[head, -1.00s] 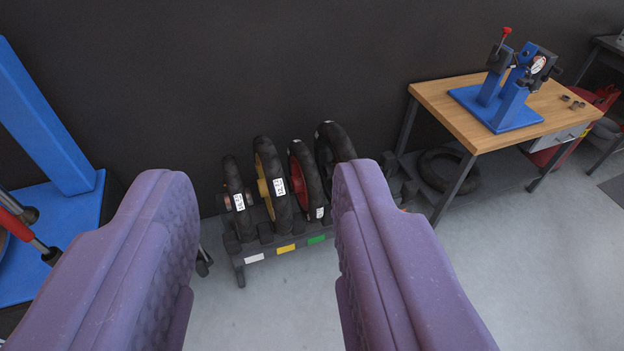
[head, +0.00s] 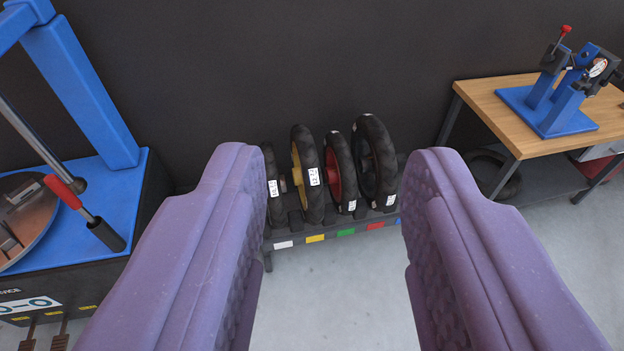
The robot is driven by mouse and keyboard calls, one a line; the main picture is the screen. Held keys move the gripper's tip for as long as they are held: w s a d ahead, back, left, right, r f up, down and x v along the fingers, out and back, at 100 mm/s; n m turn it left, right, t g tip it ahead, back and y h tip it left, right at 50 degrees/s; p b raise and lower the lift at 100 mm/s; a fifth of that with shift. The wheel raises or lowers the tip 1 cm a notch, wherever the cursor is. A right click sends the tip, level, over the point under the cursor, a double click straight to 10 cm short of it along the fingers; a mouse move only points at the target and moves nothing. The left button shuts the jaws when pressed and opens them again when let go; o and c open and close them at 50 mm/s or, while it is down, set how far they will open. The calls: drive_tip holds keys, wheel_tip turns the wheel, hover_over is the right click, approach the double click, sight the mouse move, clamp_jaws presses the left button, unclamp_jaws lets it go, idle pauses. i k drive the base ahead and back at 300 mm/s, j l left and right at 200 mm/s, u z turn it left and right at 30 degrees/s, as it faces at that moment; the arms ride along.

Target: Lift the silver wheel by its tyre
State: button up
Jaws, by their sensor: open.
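Several wheels with black tyres stand upright side by side in a low dark rack (head: 325,233). The leftmost wheel (head: 272,185), above a white tag, is probably the silver one. Its rim is mostly hidden, with only a greyish hub part showing, and my left finger covers part of its left side. My gripper (head: 335,160) is open and empty, its two purple fingers framing the rack from nearer the camera. It touches no wheel.
A yellow-rimmed wheel (head: 307,175) stands close beside the leftmost one, then a red-rimmed wheel (head: 340,173) and a dark-rimmed wheel (head: 375,162). A blue lift machine (head: 85,100) is at left, a wooden workbench (head: 500,105) at right. Grey floor (head: 335,300) in front is clear.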

sight(276, 182)
drive_tip(key=j+z, duration=0.25)
drive_tip(key=j, duration=0.6)
drive_tip(key=j+z, duration=0.25)
drive_tip(key=j, duration=0.6)
drive_tip(key=u, duration=0.35)
drive_tip(key=i+l+z, duration=0.1)
drive_tip(key=i+z, duration=0.3)
drive_tip(key=i, duration=2.15)
